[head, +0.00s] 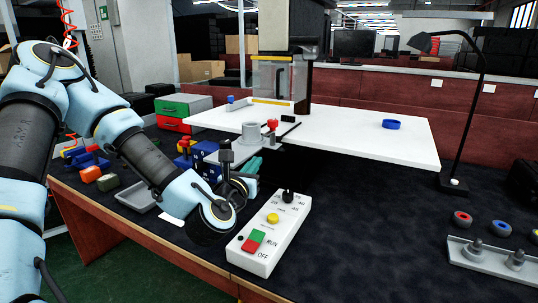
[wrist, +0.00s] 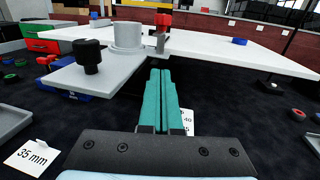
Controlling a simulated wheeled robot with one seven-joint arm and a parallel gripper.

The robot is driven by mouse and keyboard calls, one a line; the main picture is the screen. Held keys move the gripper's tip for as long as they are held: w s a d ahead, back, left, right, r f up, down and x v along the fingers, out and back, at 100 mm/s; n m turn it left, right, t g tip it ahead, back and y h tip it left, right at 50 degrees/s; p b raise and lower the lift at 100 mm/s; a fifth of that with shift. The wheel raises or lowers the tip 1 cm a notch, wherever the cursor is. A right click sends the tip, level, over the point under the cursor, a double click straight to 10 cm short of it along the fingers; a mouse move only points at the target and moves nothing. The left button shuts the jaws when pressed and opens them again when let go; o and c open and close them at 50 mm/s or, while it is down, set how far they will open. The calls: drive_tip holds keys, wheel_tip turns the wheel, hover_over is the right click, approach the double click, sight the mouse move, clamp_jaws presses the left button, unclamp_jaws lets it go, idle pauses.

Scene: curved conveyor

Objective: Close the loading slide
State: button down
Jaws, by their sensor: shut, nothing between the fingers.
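A grey slide plate, which looks like the loading slide (wrist: 122,64), sticks out from the front edge of the white table (head: 350,140). A black knob (wrist: 90,55) stands upright near its outer end; the plate also shows in the head view (head: 240,150). A grey cylinder (wrist: 127,36) stands farther in on the plate, with a red-topped piece (wrist: 163,22) beside it. My gripper (wrist: 160,72) has teal fingers pressed together, empty. In the wrist view it is right of the plate and knob, apart from the knob. In the head view my wrist partly hides the gripper (head: 256,161).
A control box (head: 270,232) with a dial and buttons sits right of my wrist. A grey tray (head: 140,196), red-green drawers (head: 175,112) and a 35 mm card (wrist: 32,157) are at left.

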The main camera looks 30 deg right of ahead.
sight(272, 142)
drive_tip(key=p+x, duration=0.2)
drive_tip(key=x, duration=0.9)
drive_tip(key=shift+w+d+p, duration=0.1)
drive_tip(key=shift+d+p, duration=0.15)
drive_tip(key=shift+p, duration=0.05)
drive_tip(key=shift+w+d, duration=0.25)
drive_tip(key=shift+d, duration=0.1)
